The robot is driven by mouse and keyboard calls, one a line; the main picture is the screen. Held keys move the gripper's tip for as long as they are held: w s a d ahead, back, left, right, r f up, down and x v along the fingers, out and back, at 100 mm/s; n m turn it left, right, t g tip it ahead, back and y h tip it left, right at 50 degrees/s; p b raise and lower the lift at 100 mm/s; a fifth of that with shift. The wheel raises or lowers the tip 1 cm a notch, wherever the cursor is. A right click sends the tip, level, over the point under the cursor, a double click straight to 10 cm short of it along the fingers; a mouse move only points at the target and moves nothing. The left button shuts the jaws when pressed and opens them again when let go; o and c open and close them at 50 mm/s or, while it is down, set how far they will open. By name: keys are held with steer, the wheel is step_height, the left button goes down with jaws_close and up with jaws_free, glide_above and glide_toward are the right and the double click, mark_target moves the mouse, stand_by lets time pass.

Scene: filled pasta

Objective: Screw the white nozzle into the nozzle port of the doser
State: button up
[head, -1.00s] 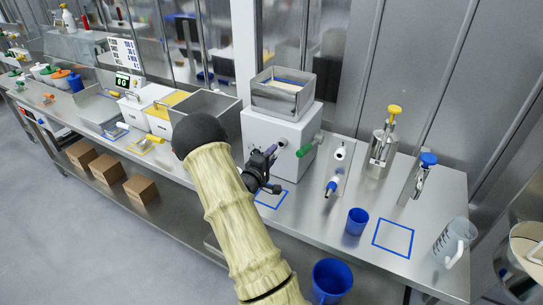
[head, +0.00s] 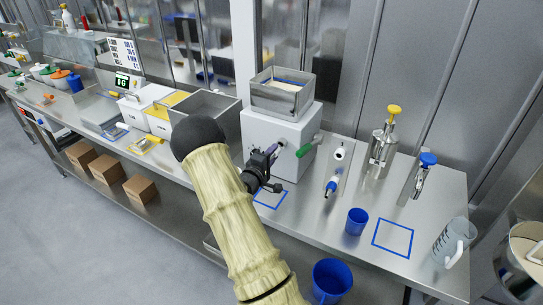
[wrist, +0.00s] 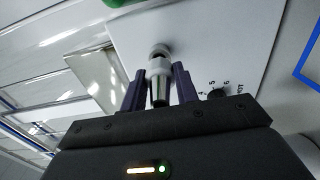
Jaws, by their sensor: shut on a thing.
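The doser (head: 262,135) is a white box with a steel hopper on top, standing on the steel bench. My gripper (head: 274,158) is at its front face. In the wrist view, my gripper's (wrist: 160,88) two dark purple fingers are closed around the white nozzle (wrist: 159,68), which has a darker, striped lower part. The nozzle points at the doser's front and meets the round nozzle port (wrist: 158,50), lined up with it. How far it is threaded in cannot be told. In the head view the nozzle is mostly hidden by my gripper.
A green handle (head: 309,146) sticks out of the doser's right side. To the right are a steel plate with a blue-tipped nozzle (head: 332,186), a blue cup (head: 356,221), two pump dispensers and a clear jug (head: 454,242). A blue-outlined square (head: 393,237) is empty.

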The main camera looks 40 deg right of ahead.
steer(key=shift+x, duration=0.85)
stand_by(0.9)
steer(key=o, duration=1.3)
steer(key=shift+a, duration=0.15)
steer(key=v, duration=0.6)
steer(key=shift+s+a+p, duration=0.2)
steer(key=shift+a+p, duration=0.1)
steer(key=shift+p, duration=0.1)
stand_by(0.4)
steer(key=b+v, duration=0.4)
steer(key=v, duration=1.3)
steer(key=shift+a, duration=0.25)
